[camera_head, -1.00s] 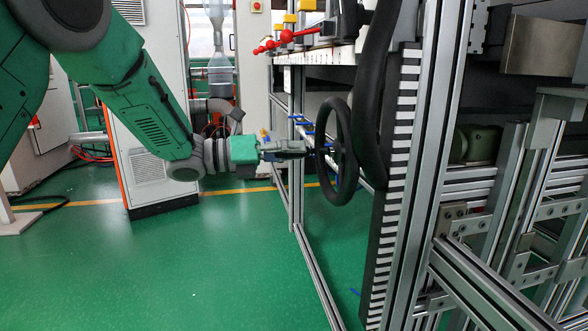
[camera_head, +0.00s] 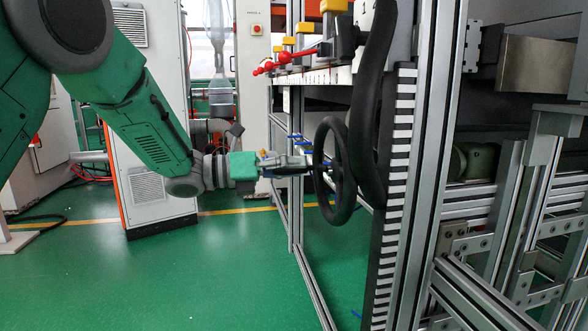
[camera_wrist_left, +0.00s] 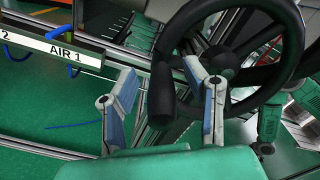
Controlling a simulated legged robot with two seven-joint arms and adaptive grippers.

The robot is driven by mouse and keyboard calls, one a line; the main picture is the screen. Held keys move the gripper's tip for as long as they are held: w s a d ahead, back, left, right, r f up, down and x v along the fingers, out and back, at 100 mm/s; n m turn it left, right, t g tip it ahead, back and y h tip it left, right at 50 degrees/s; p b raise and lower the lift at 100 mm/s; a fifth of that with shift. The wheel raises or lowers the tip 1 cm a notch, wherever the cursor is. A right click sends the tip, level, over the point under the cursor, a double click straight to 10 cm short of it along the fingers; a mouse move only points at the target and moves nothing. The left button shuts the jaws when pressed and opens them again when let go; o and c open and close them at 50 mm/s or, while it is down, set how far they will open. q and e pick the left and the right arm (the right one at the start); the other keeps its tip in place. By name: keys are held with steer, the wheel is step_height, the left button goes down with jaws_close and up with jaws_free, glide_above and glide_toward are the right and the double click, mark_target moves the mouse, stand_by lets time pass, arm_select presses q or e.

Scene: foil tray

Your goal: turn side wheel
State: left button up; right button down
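The black side wheel (camera_head: 335,221) stands upright on the metal frame, seen nearly edge-on in the head view. It fills the upper right of the left wrist view (camera_wrist_left: 275,88), with a thick black handle (camera_wrist_left: 162,92) sticking out from its rim. My left gripper (camera_head: 313,164) is at the wheel's left side. In the left wrist view the fingers of my left gripper (camera_wrist_left: 160,70) are spread, one on each side of the handle. I cannot tell whether either finger touches it.
A large black curved part (camera_head: 371,120) and an aluminium post (camera_head: 428,170) stand just right of the wheel. A shelf with red-handled valves (camera_head: 290,56) is above. A label reading AIR 1 (camera_wrist_left: 64,52) shows left of the fingers. The green floor (camera_head: 180,275) is clear.

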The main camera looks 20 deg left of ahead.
arm_select(q)
steer(key=shift+s+a, duration=0.1)
steer(key=v, duration=1.1)
steer(key=shift+s+a, duration=0.2)
steer(key=shift+a, duration=0.15)
steer(key=shift+f, duration=0.15)
